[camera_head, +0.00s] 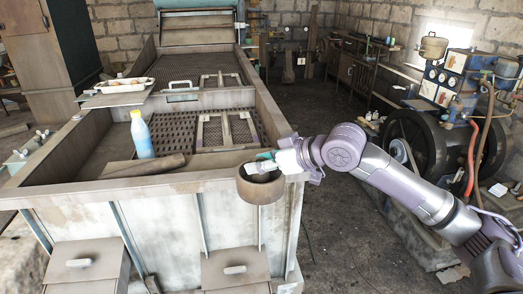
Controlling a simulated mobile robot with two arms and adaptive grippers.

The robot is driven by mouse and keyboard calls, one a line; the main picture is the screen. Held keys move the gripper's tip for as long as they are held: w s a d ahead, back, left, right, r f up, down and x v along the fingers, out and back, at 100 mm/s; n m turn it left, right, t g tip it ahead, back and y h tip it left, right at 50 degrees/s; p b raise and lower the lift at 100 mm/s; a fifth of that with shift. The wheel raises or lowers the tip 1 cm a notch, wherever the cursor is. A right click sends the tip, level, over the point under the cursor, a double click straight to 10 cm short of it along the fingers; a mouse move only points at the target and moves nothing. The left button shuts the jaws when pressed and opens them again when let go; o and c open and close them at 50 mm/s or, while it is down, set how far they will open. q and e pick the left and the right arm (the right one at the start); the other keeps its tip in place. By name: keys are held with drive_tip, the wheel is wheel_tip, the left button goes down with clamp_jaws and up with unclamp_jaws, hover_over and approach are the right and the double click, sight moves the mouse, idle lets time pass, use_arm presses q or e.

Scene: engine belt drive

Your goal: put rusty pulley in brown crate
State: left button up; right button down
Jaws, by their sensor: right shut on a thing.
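The rusty pulley (261,188) is a round brown ring, open at the top, at the front right corner of the large metal trough. My right gripper (264,167) reaches in from the right and is shut on the pulley's upper rim. The pulley hangs in front of the trough's outer wall; I cannot tell whether it touches it. The gripper hides part of the pulley's upper side. I cannot make out a brown crate for certain. My left gripper is not in view.
The trough (160,190) fills the left and middle, with grates inside. A blue and white bottle (142,136) stands in it. A white tray (124,86) sits on its left edge. A machine with a big dark wheel (418,140) stands right. Dark floor (330,225) lies open between.

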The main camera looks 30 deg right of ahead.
drive_tip(key=s+a+f+m+t+h, duration=0.2)
drive_tip(key=s+a+f+m+h, duration=0.4)
drive_tip(key=s+f, duration=0.5)
drive_tip(key=shift+s+a+f, duration=0.15)
drive_tip(key=shift+s+a, duration=0.5)
drive_tip(key=shift+d+f, duration=0.1)
drive_tip(key=shift+d, duration=0.1)
